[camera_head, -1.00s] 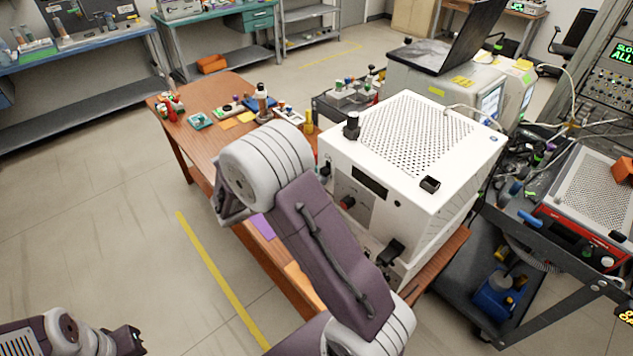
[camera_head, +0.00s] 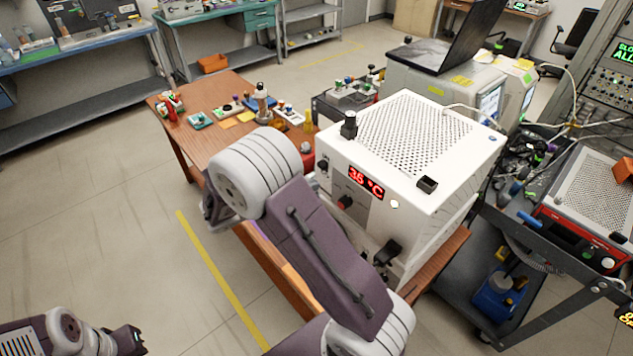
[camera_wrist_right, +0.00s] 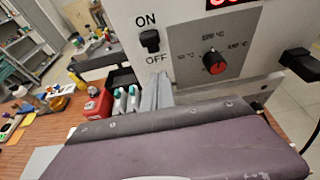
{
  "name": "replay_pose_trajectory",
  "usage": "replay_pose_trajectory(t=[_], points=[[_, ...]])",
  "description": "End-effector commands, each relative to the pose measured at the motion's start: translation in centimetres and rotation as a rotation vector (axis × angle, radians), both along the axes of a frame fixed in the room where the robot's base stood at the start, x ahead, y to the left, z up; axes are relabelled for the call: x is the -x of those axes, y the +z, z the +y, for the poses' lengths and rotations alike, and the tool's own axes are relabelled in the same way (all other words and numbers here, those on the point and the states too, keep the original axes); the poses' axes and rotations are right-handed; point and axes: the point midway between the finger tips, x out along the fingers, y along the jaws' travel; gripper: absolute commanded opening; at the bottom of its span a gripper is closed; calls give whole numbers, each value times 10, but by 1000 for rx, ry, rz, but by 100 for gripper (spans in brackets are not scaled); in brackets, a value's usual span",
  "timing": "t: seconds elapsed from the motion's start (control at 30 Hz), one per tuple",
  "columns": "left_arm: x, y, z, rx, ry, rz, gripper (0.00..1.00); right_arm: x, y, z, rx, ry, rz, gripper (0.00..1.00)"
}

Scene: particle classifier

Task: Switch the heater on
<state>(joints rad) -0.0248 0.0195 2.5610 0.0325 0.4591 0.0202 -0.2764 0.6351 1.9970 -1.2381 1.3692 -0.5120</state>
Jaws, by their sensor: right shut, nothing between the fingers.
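The heater (camera_head: 430,150) is a white box with a perforated top on the wooden table. Its front display (camera_head: 366,182) is lit red and reads about 35 °C. The black switch (camera_wrist_right: 150,40) sits between the ON and OFF labels in the right wrist view. A red-capped knob (camera_wrist_right: 214,62) is to its right. My right gripper (camera_wrist_right: 158,84) is shut and empty, its grey fingers just below the switch and the OFF label; I cannot tell whether they touch the panel. In the head view my arm hides most of it. My left gripper (camera_head: 128,340) is small at the lower left, its jaws unclear.
The wooden table (camera_head: 190,150) holds small coloured items at its far end. A red bottle (camera_wrist_right: 97,104) stands left of my right fingers. A black handle (camera_head: 388,252) sticks out of the heater's lower front. A dark cart (camera_head: 540,325) stands to the right. The left floor is clear.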

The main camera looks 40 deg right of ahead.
Motion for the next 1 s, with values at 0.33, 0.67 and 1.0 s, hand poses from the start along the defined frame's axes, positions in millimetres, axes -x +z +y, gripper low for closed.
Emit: replay_pose_trajectory(t=[0.33, 0.67, 1.0], points=[[-1, -1, 0, 0, 0, -2, 0, 6, 24, 66, -3, 1, 0, 0], [-1, -1, 0, 0, 0, -2, 0, 7, 28, 75, -4, -2, 2, 0], [-1, -1, 0, 0, 0, -2, 0, 7, 28, 73, -3, -6, 2, 0]])
